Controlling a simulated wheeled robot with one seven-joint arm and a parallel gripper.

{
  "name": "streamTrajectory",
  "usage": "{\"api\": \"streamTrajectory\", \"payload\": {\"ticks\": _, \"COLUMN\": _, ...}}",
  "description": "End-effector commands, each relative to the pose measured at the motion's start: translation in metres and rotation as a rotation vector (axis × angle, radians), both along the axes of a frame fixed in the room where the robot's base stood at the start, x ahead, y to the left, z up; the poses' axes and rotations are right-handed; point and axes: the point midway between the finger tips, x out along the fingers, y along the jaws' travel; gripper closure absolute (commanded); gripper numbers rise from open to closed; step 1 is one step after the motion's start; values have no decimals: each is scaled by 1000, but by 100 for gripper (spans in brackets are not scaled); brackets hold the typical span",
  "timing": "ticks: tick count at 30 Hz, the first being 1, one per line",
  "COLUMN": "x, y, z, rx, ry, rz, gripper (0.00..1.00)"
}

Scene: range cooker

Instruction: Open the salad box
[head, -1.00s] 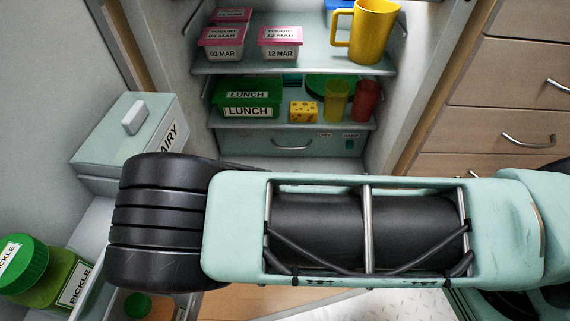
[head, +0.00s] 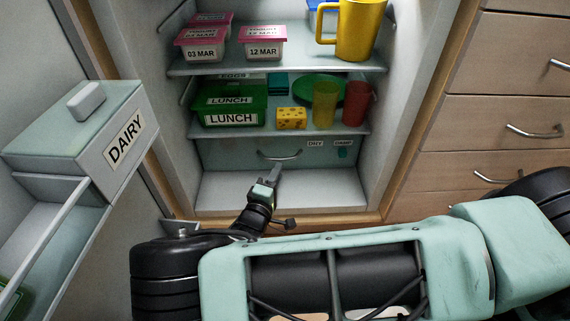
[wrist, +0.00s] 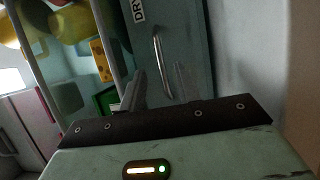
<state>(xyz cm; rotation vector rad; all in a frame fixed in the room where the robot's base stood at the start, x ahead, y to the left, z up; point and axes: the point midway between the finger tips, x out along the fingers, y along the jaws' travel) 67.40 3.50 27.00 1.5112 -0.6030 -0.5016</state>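The salad box (head: 235,152) is the pale green drawer under the lowest shelf of the fridge. It is shut, with a curved metal handle (head: 280,156) on its front and small DRY and DAMP labels at the right. My gripper (head: 273,174) is just in front of and slightly below the handle in the head view. In the wrist view my gripper (wrist: 160,88) has its two fingers apart, and the handle (wrist: 163,60) shows between and beyond them. The drawer front (wrist: 190,40) also shows there. I cannot tell whether a finger touches the handle.
A green lunch box (head: 232,103), a cheese block (head: 291,118) and cups stand on the shelf above. The fridge door with its dairy box (head: 118,140) hangs open at left. Wooden drawers (head: 480,130) stand at right. The fridge floor (head: 330,190) is bare.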

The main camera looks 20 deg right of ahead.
Motion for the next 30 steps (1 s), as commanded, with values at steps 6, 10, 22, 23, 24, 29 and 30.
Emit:
{"api": "streamTrajectory", "payload": {"ticks": 6, "x": 31, "y": -29, "z": -1, "rx": 0, "ry": -1, "rz": -4, "gripper": 68}}
{"api": "streamTrajectory", "payload": {"ticks": 10, "x": 44, "y": -38, "z": 1, "rx": -1, "ry": -1, "rz": -2, "gripper": 68}}
{"api": "streamTrajectory", "payload": {"ticks": 22, "x": 53, "y": -45, "z": 4, "rx": 0, "ry": 1, "rz": 0, "gripper": 68}}
{"api": "streamTrajectory", "payload": {"ticks": 23, "x": 53, "y": -45, "z": 4, "rx": 1, "ry": 1, "rz": 0, "gripper": 68}}
{"api": "streamTrajectory", "payload": {"ticks": 24, "x": 53, "y": -45, "z": 4, "rx": 0, "ry": 1, "rz": 0, "gripper": 70}}
{"api": "streamTrajectory", "payload": {"ticks": 29, "x": 52, "y": -45, "z": 4, "rx": 0, "ry": 1, "rz": 0, "gripper": 100}}
{"api": "streamTrajectory", "payload": {"ticks": 30, "x": 52, "y": -45, "z": 4, "rx": 0, "ry": 1, "rz": 0, "gripper": 100}}
